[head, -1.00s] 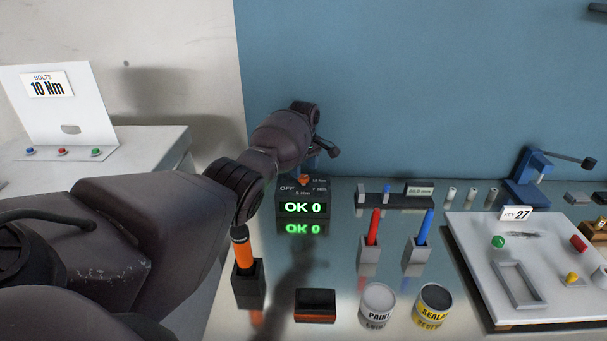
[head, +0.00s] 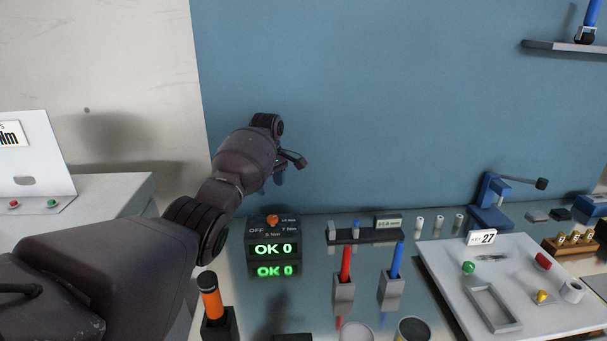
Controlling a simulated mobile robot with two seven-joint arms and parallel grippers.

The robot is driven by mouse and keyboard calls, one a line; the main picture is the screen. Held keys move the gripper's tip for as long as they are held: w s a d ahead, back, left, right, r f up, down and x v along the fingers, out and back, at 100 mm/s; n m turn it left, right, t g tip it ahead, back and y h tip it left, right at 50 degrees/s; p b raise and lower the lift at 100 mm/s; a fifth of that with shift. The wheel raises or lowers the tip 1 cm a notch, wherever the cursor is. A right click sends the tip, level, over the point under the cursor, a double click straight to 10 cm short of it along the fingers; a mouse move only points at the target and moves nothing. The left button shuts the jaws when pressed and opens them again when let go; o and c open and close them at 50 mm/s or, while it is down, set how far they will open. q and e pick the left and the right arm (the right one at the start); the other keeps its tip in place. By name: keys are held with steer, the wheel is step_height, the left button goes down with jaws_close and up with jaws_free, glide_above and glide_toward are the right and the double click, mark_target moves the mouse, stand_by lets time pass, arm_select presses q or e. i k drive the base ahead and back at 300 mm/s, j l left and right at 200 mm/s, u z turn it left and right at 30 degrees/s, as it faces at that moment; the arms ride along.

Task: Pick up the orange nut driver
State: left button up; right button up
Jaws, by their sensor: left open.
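The orange nut driver (head: 211,299) stands upright in a dark square holder (head: 219,326) at the lower left of the glossy bench, with its black-topped orange handle up. My left gripper (head: 281,172) is at the far end of that arm, above and behind the dispenser box, well away from the driver. Its fingers are mostly hidden by the wrist, and I see nothing held. My right gripper does not show.
A black box with a green "OK 0" display (head: 274,250) stands behind the driver. Red (head: 346,264) and blue (head: 397,261) tools stand in grey holders. Two cans sit at the bottom edge. A white board (head: 447,270) with small parts lies at right. A shelf (head: 565,47) is upper right.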

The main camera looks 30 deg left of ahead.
mark_target(207, 281)
steer(key=k+l, duration=0.8)
steer(key=k, duration=0.05)
